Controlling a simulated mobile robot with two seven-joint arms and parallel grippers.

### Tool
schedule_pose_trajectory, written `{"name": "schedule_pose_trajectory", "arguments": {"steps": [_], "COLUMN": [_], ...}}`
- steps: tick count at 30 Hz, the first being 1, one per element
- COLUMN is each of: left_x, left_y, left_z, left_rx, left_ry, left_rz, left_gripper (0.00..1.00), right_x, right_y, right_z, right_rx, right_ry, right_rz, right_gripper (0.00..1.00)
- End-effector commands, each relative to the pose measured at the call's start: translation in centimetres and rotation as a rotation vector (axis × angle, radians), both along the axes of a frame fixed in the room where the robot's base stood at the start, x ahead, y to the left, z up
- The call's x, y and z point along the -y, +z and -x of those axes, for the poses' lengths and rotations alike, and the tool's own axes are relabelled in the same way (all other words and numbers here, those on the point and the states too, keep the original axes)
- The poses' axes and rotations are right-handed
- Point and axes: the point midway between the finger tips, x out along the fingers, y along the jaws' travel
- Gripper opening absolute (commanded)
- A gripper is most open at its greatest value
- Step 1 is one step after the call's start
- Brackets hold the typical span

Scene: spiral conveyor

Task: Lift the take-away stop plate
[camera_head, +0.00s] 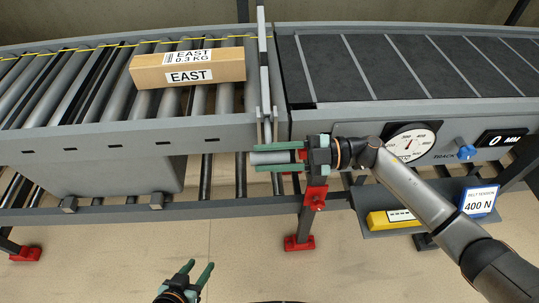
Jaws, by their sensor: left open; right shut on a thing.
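The take-away stop plate (264,75) is a narrow light-grey upright strip in the gap between the roller conveyor and the belt. A grey bar-like handle (270,157) is below its front end, in front of the conveyor side. My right gripper (257,158) is shut on this handle, its green fingers above and below it. How the handle joins the plate is partly hidden. A brown carton (205,69) labelled EAST 0.3 KG lies on the rollers left of the plate, apart from it. My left gripper (197,269) is open and empty, low in front of the conveyor.
The roller conveyor (120,139) is on the left and the dark belt (385,68) on the right. A dial gauge (410,142), a blue knob (467,153) and a yellow box (390,219) are near my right arm. The floor in front is mostly clear.

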Motion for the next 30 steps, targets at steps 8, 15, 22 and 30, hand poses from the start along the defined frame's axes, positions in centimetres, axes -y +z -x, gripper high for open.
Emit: {"name": "schedule_pose_trajectory", "arguments": {"steps": [8, 15, 22, 30], "left_x": [-0.2, -0.3, -0.3, -0.1], "left_y": [-0.2, -0.2, -0.3, -1.2], "left_z": [0.0, 0.0, 0.0, 0.2], "left_rx": [-0.001, -0.001, -0.001, -0.012], "left_ry": [0.002, 0.004, 0.004, -0.002], "left_rz": [-0.004, -0.005, -0.005, -0.004], "left_gripper": [0.50, 0.50, 0.50, 0.50], "right_x": [0.1, 0.1, 0.7, 5.8], "right_y": [-0.8, -0.6, -0.5, -0.6], "right_z": [-0.2, -0.2, -0.2, -0.2], "right_rx": [-0.011, -0.007, -0.005, -0.004], "right_ry": [-0.011, -0.010, -0.008, -0.010], "right_rz": [0.016, 0.012, 0.010, 0.013], "right_gripper": [0.58, 0.67, 0.67, 0.67]}}
